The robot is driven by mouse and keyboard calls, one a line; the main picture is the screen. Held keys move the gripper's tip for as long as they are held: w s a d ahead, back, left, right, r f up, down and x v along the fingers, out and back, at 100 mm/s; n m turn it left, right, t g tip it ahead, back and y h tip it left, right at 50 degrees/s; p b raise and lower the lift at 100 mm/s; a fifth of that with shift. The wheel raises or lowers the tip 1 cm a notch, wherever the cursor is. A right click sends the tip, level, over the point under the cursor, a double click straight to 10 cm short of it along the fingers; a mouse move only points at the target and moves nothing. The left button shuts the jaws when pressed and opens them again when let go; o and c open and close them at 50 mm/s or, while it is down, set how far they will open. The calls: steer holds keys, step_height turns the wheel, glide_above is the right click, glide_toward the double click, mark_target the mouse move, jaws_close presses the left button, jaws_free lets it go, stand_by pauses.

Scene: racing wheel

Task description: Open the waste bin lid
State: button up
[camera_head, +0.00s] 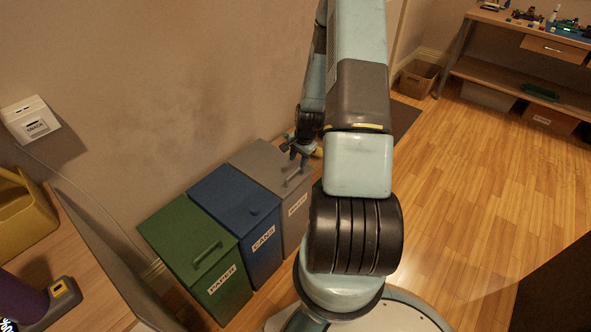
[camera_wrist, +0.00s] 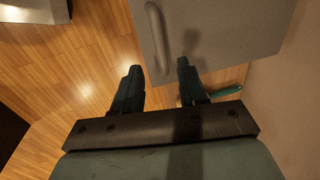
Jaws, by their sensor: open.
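The waste bin (camera_head: 262,160) is the grey one at the far end of a row of three, and its lid is closed. Its lid also fills the upper part of the wrist view (camera_wrist: 225,30). A grey bar handle (camera_wrist: 158,40) is on the lid, near its edge. My gripper (camera_wrist: 158,68) is open and empty, its two dark fingers pointing toward the handle's near end, one on each side of its line. In the head view my gripper (camera_head: 299,158) is just above the lid, near the handle. I cannot tell whether the fingers touch anything.
A blue cans bin (camera_head: 233,198) and a green paper bin (camera_head: 190,235) stand beside the waste bin along the wall. A green object (camera_wrist: 226,90) shows by the lid's edge. A wooden workbench (camera_head: 530,40) is at the back right. The floor on the right is clear.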

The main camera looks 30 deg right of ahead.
mark_target(295, 171)
steer(key=shift+w+a+f, duration=0.1)
steer(key=shift+w+f, duration=0.1)
steer(key=shift+f, duration=0.85)
steer(key=shift+w+a+f, duration=0.1)
steer(key=shift+w+f, duration=0.1)
steer(key=shift+f, duration=0.9)
steer(key=shift+w+f, duration=0.2)
steer(key=shift+f, duration=0.85)
jaws_close()
